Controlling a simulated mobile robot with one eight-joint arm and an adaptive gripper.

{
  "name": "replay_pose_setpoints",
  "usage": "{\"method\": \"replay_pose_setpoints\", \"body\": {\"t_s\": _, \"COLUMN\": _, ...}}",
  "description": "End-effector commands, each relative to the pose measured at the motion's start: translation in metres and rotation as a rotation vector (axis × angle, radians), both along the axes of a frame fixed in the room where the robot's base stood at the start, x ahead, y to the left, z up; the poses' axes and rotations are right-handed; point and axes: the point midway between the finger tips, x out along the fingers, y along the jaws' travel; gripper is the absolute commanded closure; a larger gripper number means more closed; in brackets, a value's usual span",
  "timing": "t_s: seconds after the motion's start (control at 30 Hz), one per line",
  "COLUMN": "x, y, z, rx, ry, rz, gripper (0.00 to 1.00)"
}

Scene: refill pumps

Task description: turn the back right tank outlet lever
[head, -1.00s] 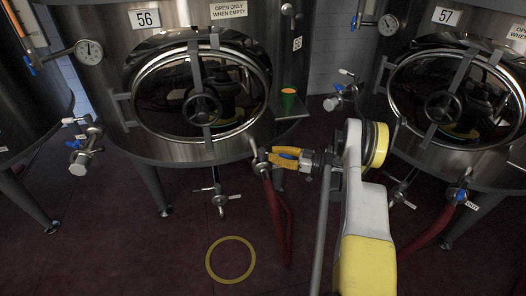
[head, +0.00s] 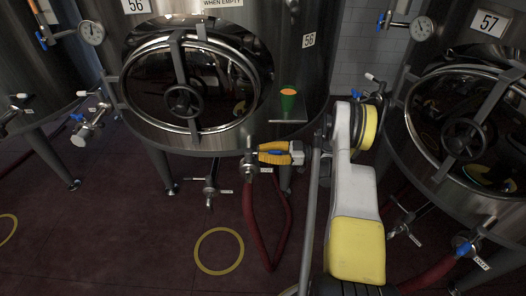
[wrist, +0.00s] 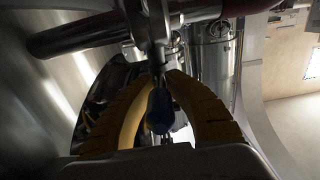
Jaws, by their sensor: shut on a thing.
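Tank 56 (head: 310,90) is a large steel tank with a round hatch. Its outlet valve (head: 249,163), low on the front, has a red hose (head: 250,208) hanging from it. My gripper (head: 262,153), with yellow fingers, is at this valve, reaching in from the right. In the wrist view its fingers close from both sides on a dark blue lever (wrist: 160,108), whose stem runs up to the steel valve (wrist: 155,25). How far the lever is turned is hard to tell.
Tank 57 (head: 430,130) stands at the right with its own valve.

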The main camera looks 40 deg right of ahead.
Motion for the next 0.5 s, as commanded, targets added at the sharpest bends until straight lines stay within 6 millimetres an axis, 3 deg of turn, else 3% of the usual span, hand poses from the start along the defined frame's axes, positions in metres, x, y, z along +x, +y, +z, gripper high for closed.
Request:
{"method": "replay_pose_setpoints", "body": {"t_s": 0.4, "x": 0.0024, "y": -0.0005, "z": 0.0029, "rx": 0.004, "ry": -0.004, "rz": -0.003, "gripper": 1.00}}
{"method": "replay_pose_setpoints", "body": {"t_s": 0.43, "x": 0.0025, "y": -0.0005, "z": 0.0030, "rx": 0.004, "ry": -0.004, "rz": -0.003, "gripper": 0.79}}
{"method": "replay_pose_setpoints", "body": {"t_s": 0.5, "x": 0.0022, "y": -0.0002, "z": 0.0027, "rx": 0.003, "ry": -0.004, "rz": -0.002, "gripper": 0.59}}
